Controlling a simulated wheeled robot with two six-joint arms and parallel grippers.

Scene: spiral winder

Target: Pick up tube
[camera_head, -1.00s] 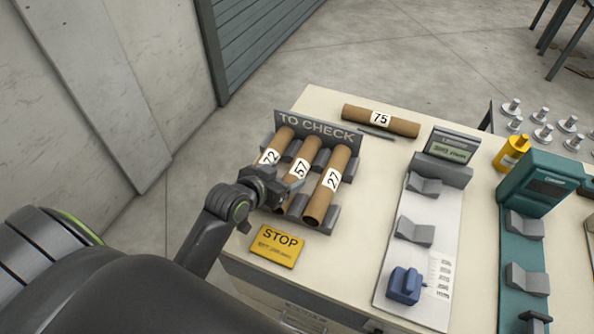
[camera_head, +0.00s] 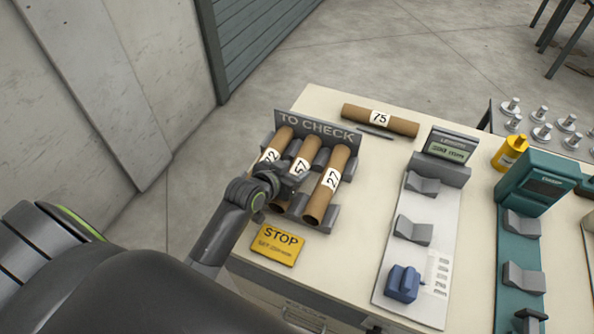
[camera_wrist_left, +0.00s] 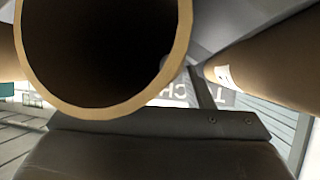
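Three brown cardboard tubes lie side by side in the grey "TO CHECK" rack (camera_head: 317,129): tube 72 (camera_head: 283,138), tube 57 (camera_head: 308,150) and tube 27 (camera_head: 339,159). Tube 75 (camera_head: 352,112) lies on the table behind the rack. My left gripper (camera_head: 288,180) is over the near part of the rack, at tube 57, and covers parts of tubes 72 and 57. In the left wrist view a tube's open end (camera_wrist_left: 187,45) is very close, with another tube (camera_wrist_left: 270,72) at the right. The finger gap is hidden. My right gripper is out of view.
A yellow STOP sign (camera_head: 277,244) lies in front of the rack. A white measuring station (camera_head: 415,275) with grey cradles and a display (camera_head: 447,148) stands to the right. Beyond it are a teal device (camera_head: 538,187) and a yellow bottle (camera_head: 509,153).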

